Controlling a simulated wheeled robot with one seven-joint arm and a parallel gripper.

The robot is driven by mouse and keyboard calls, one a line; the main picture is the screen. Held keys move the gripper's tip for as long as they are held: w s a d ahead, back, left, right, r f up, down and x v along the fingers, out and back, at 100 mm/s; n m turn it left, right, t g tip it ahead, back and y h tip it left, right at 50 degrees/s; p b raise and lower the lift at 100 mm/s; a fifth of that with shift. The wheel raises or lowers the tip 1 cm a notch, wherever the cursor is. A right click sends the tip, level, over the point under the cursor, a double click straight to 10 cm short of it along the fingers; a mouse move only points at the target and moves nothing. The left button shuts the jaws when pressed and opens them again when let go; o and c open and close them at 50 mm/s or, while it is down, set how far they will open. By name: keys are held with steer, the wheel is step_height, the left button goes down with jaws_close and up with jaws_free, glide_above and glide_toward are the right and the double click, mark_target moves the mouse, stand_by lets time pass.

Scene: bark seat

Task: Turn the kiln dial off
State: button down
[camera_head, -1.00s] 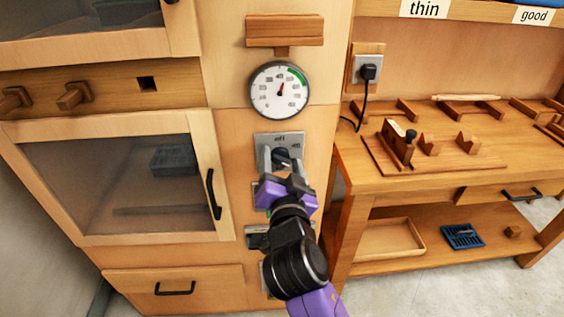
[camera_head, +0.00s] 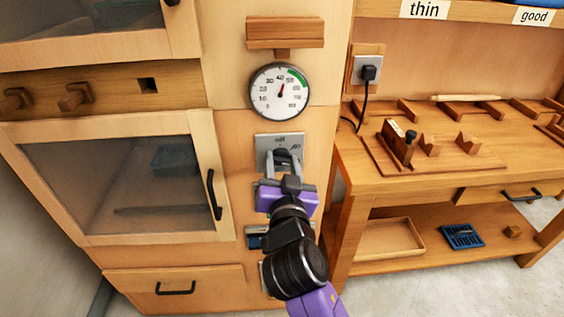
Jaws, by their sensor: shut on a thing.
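The kiln dial is a dark knob (camera_head: 282,155) on a grey metal plate (camera_head: 266,142) on the wooden cabinet front. The plate has "off" printed at its top and a smaller mark to the right. My gripper (camera_head: 284,162) comes from below, with its grey fingers shut on the knob. The fingers cover much of the knob, so which mark it points to cannot be told.
A round gauge (camera_head: 280,91) with a red needle and green band sits above the plate. A glass-fronted door (camera_head: 120,185) with a black handle is to the left. A workbench (camera_head: 420,180) with wooden tools stands to the right.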

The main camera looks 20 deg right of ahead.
steer(key=n+p, duration=0.1)
steer(key=n, duration=0.4)
steer(key=shift+r+n+p, duration=0.1)
steer(key=shift+n+p, duration=0.2)
steer(key=shift+p, duration=0.05)
steer(key=n+p, duration=0.2)
steer(key=n, duration=0.3)
steer(key=shift+a, duration=0.15)
steer(key=n+p, duration=0.3)
steer(key=n, duration=0.1)
steer(key=shift+n, duration=0.4)
steer(key=n+p, duration=0.1)
steer(key=n, duration=0.2)
steer(key=n+p, duration=0.1)
steer(key=n, duration=0.1)
steer(key=shift+a+f+n+p, duration=0.1)
steer(key=shift+f+n+p, duration=0.15)
steer(key=shift+n+p, duration=0.1)
steer(key=c, duration=0.8)
jaws_free()
steer(key=shift+c, duration=0.2)
